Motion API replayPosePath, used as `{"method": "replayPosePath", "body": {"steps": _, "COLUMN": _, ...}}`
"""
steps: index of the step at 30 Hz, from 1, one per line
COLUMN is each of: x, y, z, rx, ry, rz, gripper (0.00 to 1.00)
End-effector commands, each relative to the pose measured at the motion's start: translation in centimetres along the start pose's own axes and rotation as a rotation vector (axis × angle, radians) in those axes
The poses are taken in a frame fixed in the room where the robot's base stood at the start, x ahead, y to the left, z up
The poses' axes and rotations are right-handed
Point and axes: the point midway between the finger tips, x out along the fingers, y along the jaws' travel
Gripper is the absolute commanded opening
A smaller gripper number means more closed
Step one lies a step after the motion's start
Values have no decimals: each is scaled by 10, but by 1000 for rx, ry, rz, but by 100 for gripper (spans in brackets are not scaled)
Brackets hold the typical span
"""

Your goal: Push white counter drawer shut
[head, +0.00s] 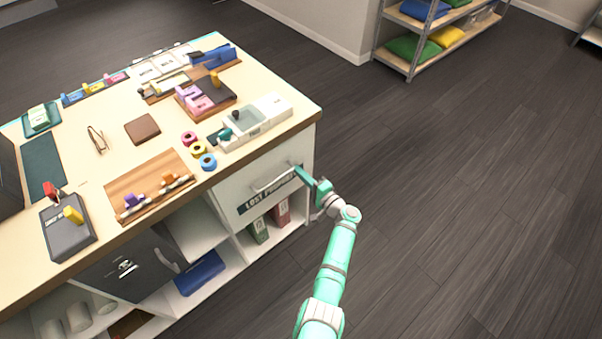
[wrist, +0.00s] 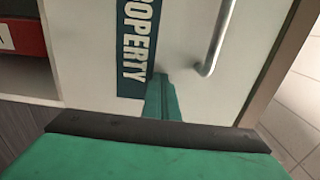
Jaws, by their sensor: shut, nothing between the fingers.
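The white counter drawer (head: 235,190) has a dark label reading "LOST PROPERTY" and a bar handle (head: 272,181). It sits at the right end of the counter front, under the top, and looks about flush with the counter. In the wrist view the drawer front (wrist: 185,30) fills most of the picture, with the label (wrist: 138,40) and handle (wrist: 217,40) close. My gripper (head: 299,172) is shut and empty, its green fingertips (wrist: 162,95) at the drawer front between label and handle. I cannot tell for sure whether they touch it.
The counter top (head: 110,180) holds trays, tape rolls (head: 208,162) and small items. Below the drawer is an open shelf with a green binder (head: 258,230) and a red binder (head: 281,212). A grey cabinet door (head: 130,265) is at left. The floor (head: 450,180) to the right is clear.

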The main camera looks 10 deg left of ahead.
Motion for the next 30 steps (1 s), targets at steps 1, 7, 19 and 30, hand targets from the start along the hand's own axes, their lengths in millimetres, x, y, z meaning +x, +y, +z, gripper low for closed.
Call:
{"method": "replayPosePath", "body": {"steps": 1, "x": 10, "y": -4, "z": 4, "rx": -10, "ry": -12, "rz": 4, "gripper": 0}}
{"method": "replayPosePath", "body": {"steps": 7, "x": 2, "y": -4, "z": 3, "rx": -10, "ry": -11, "rz": 2, "gripper": 0}}
{"method": "replayPosePath", "body": {"steps": 19, "x": -70, "y": -1, "z": 2, "rx": -2, "ry": -14, "rz": -1, "gripper": 0}}
{"method": "replayPosePath", "body": {"steps": 30, "x": -130, "y": -2, "z": -5, "rx": -1, "ry": -2, "rz": -2, "gripper": 0}}
